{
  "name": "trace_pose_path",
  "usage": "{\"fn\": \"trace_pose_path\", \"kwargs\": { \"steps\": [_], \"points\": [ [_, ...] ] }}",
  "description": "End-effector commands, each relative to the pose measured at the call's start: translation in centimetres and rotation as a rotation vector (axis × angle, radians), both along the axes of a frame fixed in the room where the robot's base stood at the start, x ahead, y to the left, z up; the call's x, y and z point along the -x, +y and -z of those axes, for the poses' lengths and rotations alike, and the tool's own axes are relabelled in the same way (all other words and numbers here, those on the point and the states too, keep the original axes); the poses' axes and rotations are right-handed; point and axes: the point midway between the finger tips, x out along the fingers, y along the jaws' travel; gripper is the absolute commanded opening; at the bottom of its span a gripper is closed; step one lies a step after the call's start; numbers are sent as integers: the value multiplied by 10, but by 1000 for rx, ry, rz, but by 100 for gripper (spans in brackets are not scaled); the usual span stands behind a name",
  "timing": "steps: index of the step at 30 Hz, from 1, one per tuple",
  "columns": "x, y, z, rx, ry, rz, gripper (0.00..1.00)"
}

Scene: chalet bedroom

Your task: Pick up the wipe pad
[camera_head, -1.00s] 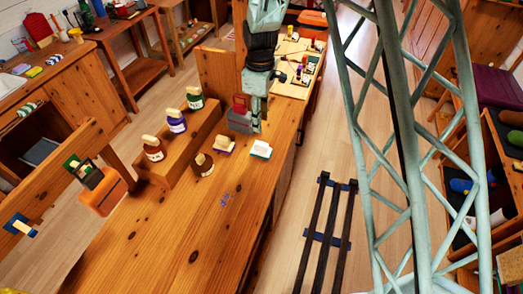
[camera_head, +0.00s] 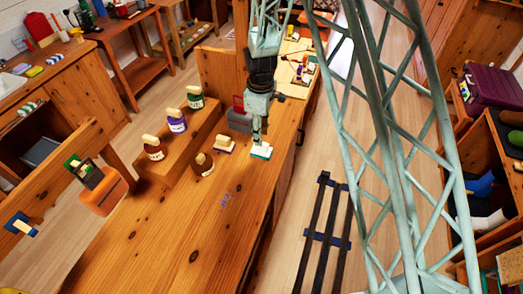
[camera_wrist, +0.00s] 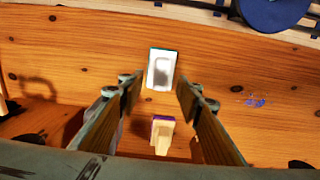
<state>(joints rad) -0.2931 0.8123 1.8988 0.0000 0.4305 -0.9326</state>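Two small pads lie on the long wooden bench (camera_head: 190,235). One is a white block with a green base (camera_head: 261,153); it shows whole in the wrist view (camera_wrist: 161,69). The other has a purple base and a beige top (camera_head: 224,144), also in the wrist view (camera_wrist: 161,136). I cannot tell which one is called the wipe pad. My gripper (camera_head: 260,140) points down right at the white pad, partly covering it in the head view. In the wrist view its fingers (camera_wrist: 159,88) are open and empty, with the white pad just beyond the gap between the tips.
A red and grey item (camera_head: 238,119) stands behind my gripper. A blue scribble (camera_head: 225,199) marks the bench; its front is clear.

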Motion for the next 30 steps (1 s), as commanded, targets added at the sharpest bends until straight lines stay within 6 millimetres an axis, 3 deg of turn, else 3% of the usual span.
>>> {"fn": "trace_pose_path", "kwargs": {
  "steps": [20,30],
  "points": [
    [1,0,11,0,1,0,32],
    [3,-3,39,0,1,0,32]
  ]
}}
